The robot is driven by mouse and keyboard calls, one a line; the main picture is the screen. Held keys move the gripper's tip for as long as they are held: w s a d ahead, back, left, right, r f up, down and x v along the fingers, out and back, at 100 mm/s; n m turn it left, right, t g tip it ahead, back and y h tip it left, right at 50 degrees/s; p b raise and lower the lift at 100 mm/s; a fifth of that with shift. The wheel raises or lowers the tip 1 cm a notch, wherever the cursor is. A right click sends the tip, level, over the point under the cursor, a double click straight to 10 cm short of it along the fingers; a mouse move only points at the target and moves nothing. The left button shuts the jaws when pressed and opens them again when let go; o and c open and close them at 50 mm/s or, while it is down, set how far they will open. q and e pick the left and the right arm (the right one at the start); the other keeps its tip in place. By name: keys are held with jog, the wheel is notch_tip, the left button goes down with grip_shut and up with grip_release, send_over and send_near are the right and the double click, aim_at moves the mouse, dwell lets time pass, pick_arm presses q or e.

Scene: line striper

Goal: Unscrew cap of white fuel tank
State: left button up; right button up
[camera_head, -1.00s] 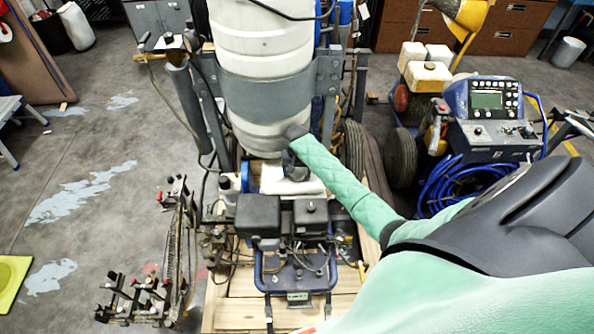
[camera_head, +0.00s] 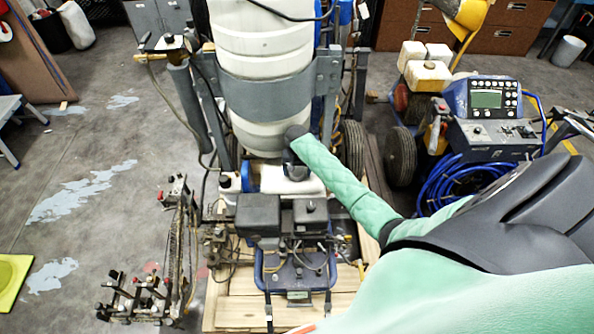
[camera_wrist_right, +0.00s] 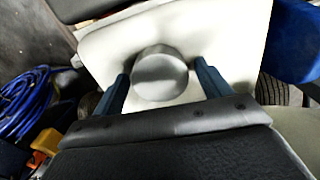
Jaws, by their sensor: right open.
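The white fuel tank (camera_head: 268,180) sits behind the black engine parts in the head view. In the right wrist view the tank's white top (camera_wrist_right: 232,42) fills the upper middle. Its round grey-white cap (camera_wrist_right: 160,77) stands on that top. My right gripper (camera_wrist_right: 161,72) is open, with one dark blue finger on each side of the cap. A gap shows between each finger and the cap. In the head view the right gripper (camera_head: 297,172) is over the tank and hides the cap. My left gripper is in neither view.
A large white ribbed drum (camera_head: 262,45) in a grey metal band (camera_head: 265,90) stands just behind the tank. Two black engine boxes (camera_head: 258,214) are in front. A machine with a screen (camera_head: 487,100) and coiled blue hose (camera_head: 450,182) stand to the right.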

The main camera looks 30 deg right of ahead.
jog(key=shift+c, duration=0.3)
jog(key=c, duration=1)
jog(key=shift+o, duration=0.2)
jog(key=shift+n, duration=1.8)
jog(key=shift+n, duration=1.7)
jog(key=shift+r, duration=0.1)
jog(key=n, duration=0.3)
jog(key=shift+n, duration=0.4)
